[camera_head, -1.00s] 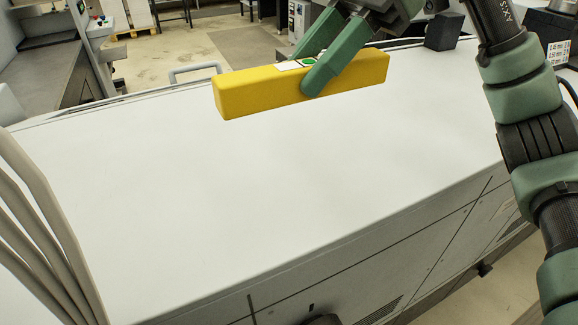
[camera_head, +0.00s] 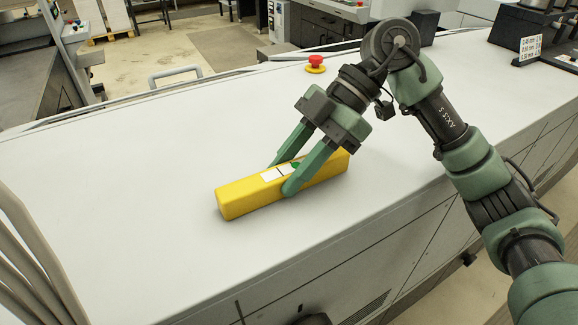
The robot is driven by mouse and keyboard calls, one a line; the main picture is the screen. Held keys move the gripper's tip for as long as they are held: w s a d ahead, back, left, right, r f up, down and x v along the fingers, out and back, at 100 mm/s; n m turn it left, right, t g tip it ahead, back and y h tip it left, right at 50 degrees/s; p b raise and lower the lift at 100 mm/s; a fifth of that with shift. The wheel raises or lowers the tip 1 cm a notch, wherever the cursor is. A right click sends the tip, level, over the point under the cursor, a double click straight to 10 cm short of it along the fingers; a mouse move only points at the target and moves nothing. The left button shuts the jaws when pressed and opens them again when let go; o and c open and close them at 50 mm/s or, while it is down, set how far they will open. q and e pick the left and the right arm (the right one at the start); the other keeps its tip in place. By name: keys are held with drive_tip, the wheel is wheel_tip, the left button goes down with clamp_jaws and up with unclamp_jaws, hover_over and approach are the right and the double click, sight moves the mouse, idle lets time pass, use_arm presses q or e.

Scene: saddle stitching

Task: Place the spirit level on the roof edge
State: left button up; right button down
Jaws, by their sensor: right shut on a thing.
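The spirit level (camera_head: 245,197) is a yellow bar with white patches and a green spot on its top. It lies lengthwise, tilted slightly in the picture, at or just above the white machine top (camera_head: 130,200); I cannot tell whether it touches. My right gripper (camera_head: 281,178) is shut on the level near its middle, one finger on each long side. The far finger is partly hidden behind the level. My left gripper is not in view.
A red emergency button on a yellow base (camera_head: 315,64) stands at the far edge of the top. A grey handle (camera_head: 175,76) is at the far left edge, and a dark block (camera_head: 424,27) at the back right. The left part of the top is clear.

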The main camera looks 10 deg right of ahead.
drive_tip(key=c, duration=1)
unclamp_jaws()
drive_tip(key=b+v, duration=0.1)
drive_tip(key=v, duration=1.1)
drive_tip(key=shift+b, duration=0.4)
